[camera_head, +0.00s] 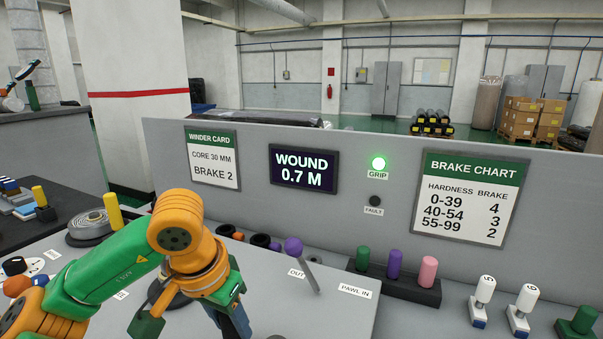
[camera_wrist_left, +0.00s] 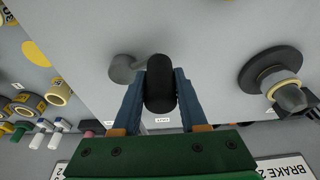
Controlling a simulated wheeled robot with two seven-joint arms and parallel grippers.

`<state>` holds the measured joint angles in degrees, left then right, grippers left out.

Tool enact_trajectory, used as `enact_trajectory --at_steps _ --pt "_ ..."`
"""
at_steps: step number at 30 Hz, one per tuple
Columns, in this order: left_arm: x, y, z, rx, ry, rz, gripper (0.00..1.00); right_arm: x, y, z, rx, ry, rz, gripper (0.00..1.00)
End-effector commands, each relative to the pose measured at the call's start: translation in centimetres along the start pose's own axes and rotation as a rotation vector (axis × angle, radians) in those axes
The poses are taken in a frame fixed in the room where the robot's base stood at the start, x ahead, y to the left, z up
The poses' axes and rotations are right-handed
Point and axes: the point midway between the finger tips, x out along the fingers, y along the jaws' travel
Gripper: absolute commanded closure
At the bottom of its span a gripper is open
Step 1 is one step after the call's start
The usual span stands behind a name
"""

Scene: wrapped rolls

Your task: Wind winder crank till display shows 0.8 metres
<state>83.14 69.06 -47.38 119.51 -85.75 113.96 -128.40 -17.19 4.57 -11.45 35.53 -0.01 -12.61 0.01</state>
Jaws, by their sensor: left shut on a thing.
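The display (camera_head: 304,169) reads WOUND 0.7 M. My left gripper (camera_wrist_left: 161,78) is shut on the black crank handle (camera_wrist_left: 160,88) in the left wrist view, one blue finger on each side. A short grey crank arm leads from the handle to a round grey hub (camera_wrist_left: 122,68). In the head view my left gripper (camera_head: 232,323) is low in the picture, and its own arm hides the crank. My right gripper is not in view.
The green GRIP lamp (camera_head: 378,163) is lit; the FAULT lamp (camera_head: 375,201) is dark. A purple-knobbed lever (camera_head: 293,246) stands between OUT and PAWL IN labels. The brake chart (camera_head: 470,199) and winder card (camera_head: 212,158) hang on the panel. Coloured pegs (camera_head: 395,264) stand right.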

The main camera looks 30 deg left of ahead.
Motion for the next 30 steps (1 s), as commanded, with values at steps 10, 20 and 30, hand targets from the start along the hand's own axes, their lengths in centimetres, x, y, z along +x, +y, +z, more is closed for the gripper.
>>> enact_trajectory --at_steps 10,20,30 --pt "-0.7 1.8 2.5 0.004 0.002 0.001 0.98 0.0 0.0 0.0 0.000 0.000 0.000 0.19" --pt "-1.1 4.2 3.9 0.005 0.000 0.002 0.98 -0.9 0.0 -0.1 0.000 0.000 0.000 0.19" --pt "-1.0 4.6 4.1 0.000 0.000 0.001 0.39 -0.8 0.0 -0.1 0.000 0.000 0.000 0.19"
